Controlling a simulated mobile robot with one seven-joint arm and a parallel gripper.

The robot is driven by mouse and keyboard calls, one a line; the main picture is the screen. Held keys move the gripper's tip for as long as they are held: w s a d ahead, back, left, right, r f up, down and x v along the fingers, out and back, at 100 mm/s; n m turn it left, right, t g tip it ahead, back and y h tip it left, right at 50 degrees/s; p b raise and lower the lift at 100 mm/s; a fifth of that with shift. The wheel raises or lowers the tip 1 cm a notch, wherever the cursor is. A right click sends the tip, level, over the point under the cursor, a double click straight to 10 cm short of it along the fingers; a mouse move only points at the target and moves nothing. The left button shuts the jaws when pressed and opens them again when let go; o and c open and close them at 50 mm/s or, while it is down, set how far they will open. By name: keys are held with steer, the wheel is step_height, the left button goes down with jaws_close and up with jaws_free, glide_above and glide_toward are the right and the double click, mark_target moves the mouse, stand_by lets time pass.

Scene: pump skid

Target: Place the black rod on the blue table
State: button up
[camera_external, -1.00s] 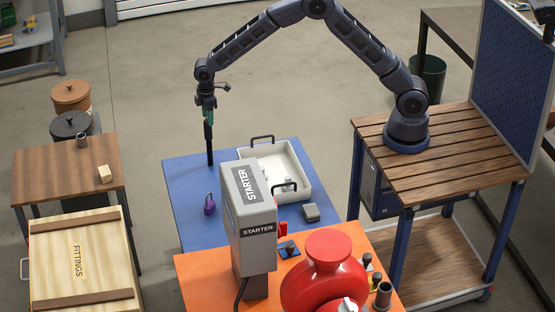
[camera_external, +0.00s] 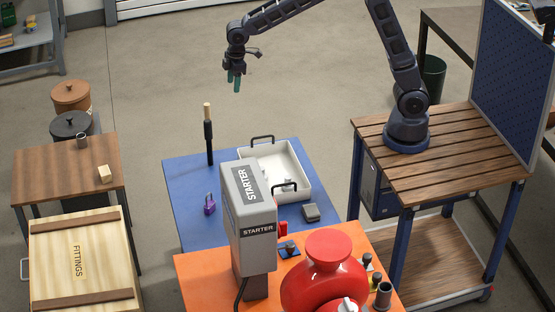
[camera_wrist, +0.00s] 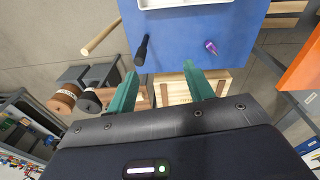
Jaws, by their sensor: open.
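The black rod (camera_external: 209,145) stands upright on the blue table (camera_external: 185,185), near its far left corner. A tan wooden piece (camera_external: 207,112) shows above its top in the external view. In the wrist view the black rod (camera_wrist: 141,50) is over the blue table (camera_wrist: 190,40), near its left edge, and the tan stick (camera_wrist: 101,36) appears apart to its left. I cannot tell whether they are joined. My gripper (camera_external: 233,83) is open and empty, above and to the right of the rod, not touching it. Its teal fingers show apart in the wrist view (camera_wrist: 160,72).
The grey starter box (camera_external: 250,220) and red tank (camera_external: 325,275) stand in front. A brown table (camera_external: 60,170) is at left.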

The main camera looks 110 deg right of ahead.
steer(key=s+a+r+t, duration=0.1)
steer(key=s+a+r, duration=0.25)
steer(key=s, duration=0.35)
steer(key=s+a+r, duration=0.3)
steer(key=s+r, duration=0.1)
steer(key=s, duration=0.3)
steer(key=s+a+r+t, duration=0.1)
steer(key=s+a+r, duration=0.3)
steer(key=s, duration=0.3)
steer(key=s+a+f, duration=0.1)
steer(key=s+a, duration=0.1)
steer(key=s, duration=0.8)
steer(key=s+a+f+m+t, duration=0.1)
steer(key=s+a, duration=0.1)
steer(key=s, duration=0.9)
steer(key=shift+s+a+f, duration=0.25)
steer(key=shift+s, duration=0.05)
